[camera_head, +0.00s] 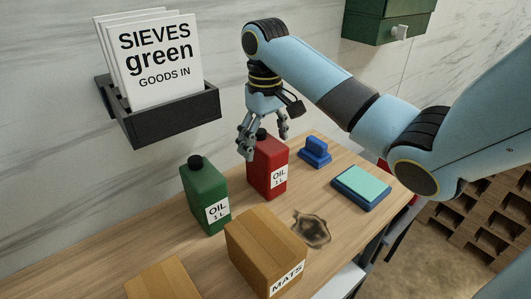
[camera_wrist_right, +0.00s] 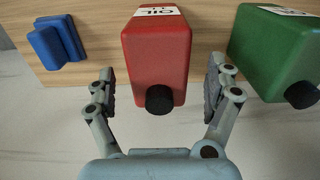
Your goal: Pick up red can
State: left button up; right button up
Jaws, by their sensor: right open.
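The red can (camera_head: 268,168), with a black cap and a white "OIL 1 L" label, stands upright on the wooden table. My right gripper (camera_head: 265,150) is above it, pointing down, with its fingers spread around the cap end. In the right wrist view the red can (camera_wrist_right: 155,55) lies between the open fingers (camera_wrist_right: 160,85), with a gap on each side. Its black cap faces the gripper palm. The right gripper is open and holds nothing. My left gripper does not show in either view.
A green can (camera_head: 205,195) stands left of the red one. A "MATS" carton (camera_head: 262,245) is in front. A blue block (camera_head: 315,150) and a teal-topped pad (camera_head: 361,187) are to the right. A dark stain (camera_head: 312,229) marks the table. A black wall holder (camera_head: 175,122) carries cards.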

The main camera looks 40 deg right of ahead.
jog(key=shift+f, duration=1.4)
jog(key=shift+d+r, duration=0.1)
jog(key=c, duration=1.8)
